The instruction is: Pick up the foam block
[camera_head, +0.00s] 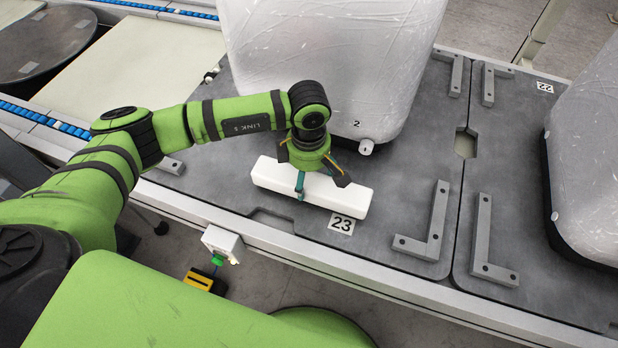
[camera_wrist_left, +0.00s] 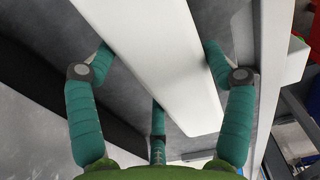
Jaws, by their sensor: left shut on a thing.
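The foam block (camera_head: 325,191) is a long white bar at the front edge of the grey plate marked 23. It fills the middle of the left wrist view (camera_wrist_left: 160,60), running from the top toward the lower right. My left gripper (camera_head: 308,178) is over the middle of the block, pointing down. Its fingers are shut on the block, with teal fingers on both sides of it in the left wrist view (camera_wrist_left: 158,72). I cannot tell whether the block touches the plate. My right gripper is not in view.
A large wrapped white container (camera_head: 335,65) with a small spout stands just behind the block. Another wrapped container (camera_head: 590,150) is at the right. Grey corner brackets (camera_head: 427,225) are bolted to the plate (camera_head: 400,195). A small white box with a green button (camera_head: 221,242) is at the front edge.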

